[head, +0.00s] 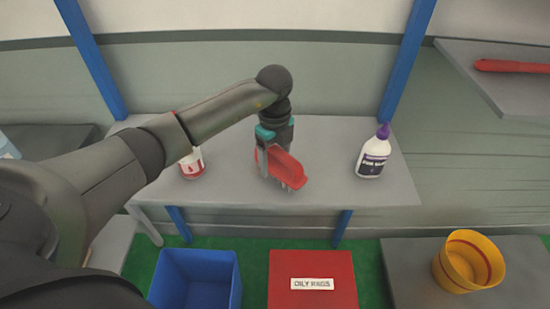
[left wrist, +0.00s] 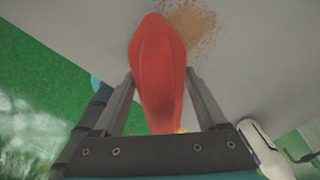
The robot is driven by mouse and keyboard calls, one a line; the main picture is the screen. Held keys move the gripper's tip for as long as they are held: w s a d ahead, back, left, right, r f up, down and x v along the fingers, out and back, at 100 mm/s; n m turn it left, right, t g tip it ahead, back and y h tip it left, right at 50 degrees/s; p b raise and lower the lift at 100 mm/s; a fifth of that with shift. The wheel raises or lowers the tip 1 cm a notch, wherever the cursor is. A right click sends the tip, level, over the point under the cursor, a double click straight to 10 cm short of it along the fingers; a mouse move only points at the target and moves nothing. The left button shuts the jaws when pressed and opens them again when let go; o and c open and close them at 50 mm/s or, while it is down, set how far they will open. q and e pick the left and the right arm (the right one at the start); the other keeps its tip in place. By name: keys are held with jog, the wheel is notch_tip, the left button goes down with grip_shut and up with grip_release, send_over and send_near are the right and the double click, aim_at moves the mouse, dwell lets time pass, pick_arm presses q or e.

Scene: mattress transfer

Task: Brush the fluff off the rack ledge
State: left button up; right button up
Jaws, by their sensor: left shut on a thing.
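The grey rack ledge (head: 333,195) stands between two blue posts. In the left wrist view the red tool (left wrist: 158,70) sits between the gripper fingers (left wrist: 155,100). A brown speckled patch (left wrist: 195,28), perhaps the fluff, lies on the grey surface beside the tool's far end. I cannot tell whether the tool touches the ledge. The patch is not visible in the head view. My right gripper is not in view.
A red-and-white container (head: 192,165) stands left on the ledge, partly behind my left arm; a white bottle with a purple cap (head: 373,153) stands right. Below are a blue bin (head: 196,280), a red "OILY RAGS" box (head: 312,268) and a yellow pot (head: 468,262).

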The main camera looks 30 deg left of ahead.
pick_arm(q)
jog(key=shift+f+b, duration=0.6)
jog(key=shift+f, duration=0.4)
dwell(0.6)
jog(key=shift+w+a+r+b, duration=0.1)
jog(key=shift+w+a+b, duration=0.3)
jog(key=shift+w+b, duration=0.4)
jog(key=shift+w+a+r+b, duration=0.1)
jog(key=shift+w+a+b, duration=0.4)
jog(key=shift+w, duration=0.35)
jog(key=b, duration=0.1)
jog(key=w+b, duration=0.1)
jog(key=w+a+b, duration=0.1)
jog(key=shift+w+f, duration=0.2)
jog(key=shift+f, duration=0.1)
jog(key=shift+w+a+b, duration=0.15)
jog(key=shift+w+b, duration=0.15)
